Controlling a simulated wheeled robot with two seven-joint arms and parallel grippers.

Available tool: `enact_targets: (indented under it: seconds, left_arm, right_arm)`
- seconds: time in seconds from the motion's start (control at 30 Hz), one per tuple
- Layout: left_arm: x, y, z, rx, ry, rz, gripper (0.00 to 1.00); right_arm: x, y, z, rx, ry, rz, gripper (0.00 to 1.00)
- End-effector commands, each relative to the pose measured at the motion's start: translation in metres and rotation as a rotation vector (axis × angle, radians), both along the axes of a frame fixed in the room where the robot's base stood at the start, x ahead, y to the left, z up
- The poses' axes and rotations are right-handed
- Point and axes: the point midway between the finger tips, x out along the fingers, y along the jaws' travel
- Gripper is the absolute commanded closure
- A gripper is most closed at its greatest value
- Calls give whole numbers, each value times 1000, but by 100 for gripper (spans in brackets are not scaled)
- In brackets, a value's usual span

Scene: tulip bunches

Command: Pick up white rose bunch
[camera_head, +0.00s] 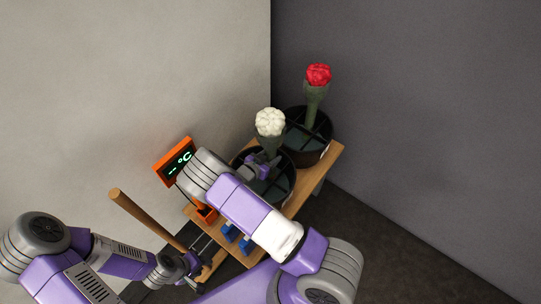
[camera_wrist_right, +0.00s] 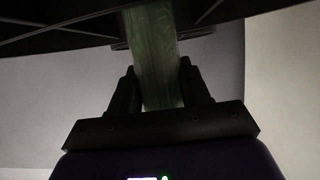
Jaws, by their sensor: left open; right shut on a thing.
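The white rose bunch (camera_head: 270,122) stands upright in the front black bucket (camera_head: 288,184), its white blooms on top and a green stem below. My right gripper (camera_head: 262,166) is at its stem, just above the bucket and partly hidden by my right arm. In the right wrist view the green stem (camera_wrist_right: 152,50) passes between the two dark fingers of the gripper (camera_wrist_right: 158,75), which is shut on it. My left gripper (camera_head: 193,266) is open, low at the left near the stand, apart from the flowers.
A red rose bunch (camera_head: 318,76) stands in the rear black bucket (camera_head: 325,150) on the wooden stand (camera_head: 332,158). An orange display (camera_head: 174,160), a wooden handle (camera_head: 145,218) and blue items (camera_head: 230,233) are close by. Walls meet behind the stand.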

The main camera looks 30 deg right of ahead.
Motion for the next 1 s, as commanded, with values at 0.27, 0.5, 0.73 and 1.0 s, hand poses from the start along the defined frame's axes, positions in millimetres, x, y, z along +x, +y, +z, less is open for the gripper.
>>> enact_targets:
  seconds: [0.27, 0.5, 0.73, 1.0]
  left_arm:
    - [0, 0, 0, 0, 0, 0, 54]
    - [0, 0, 3, 0, 0, 0, 54]
    - [0, 0, 13, 0, 0, 0, 54]
    - [0, 0, 19, 0, 0, 0, 54]
  right_arm:
    - [0, 0, 1, -1, -2, 0, 97]
    - [1, 0, 16, 1, -4, -1, 97]
    - [1, 0, 63, 1, -5, -1, 97]
    - [0, 0, 98, 0, -2, -1, 97]
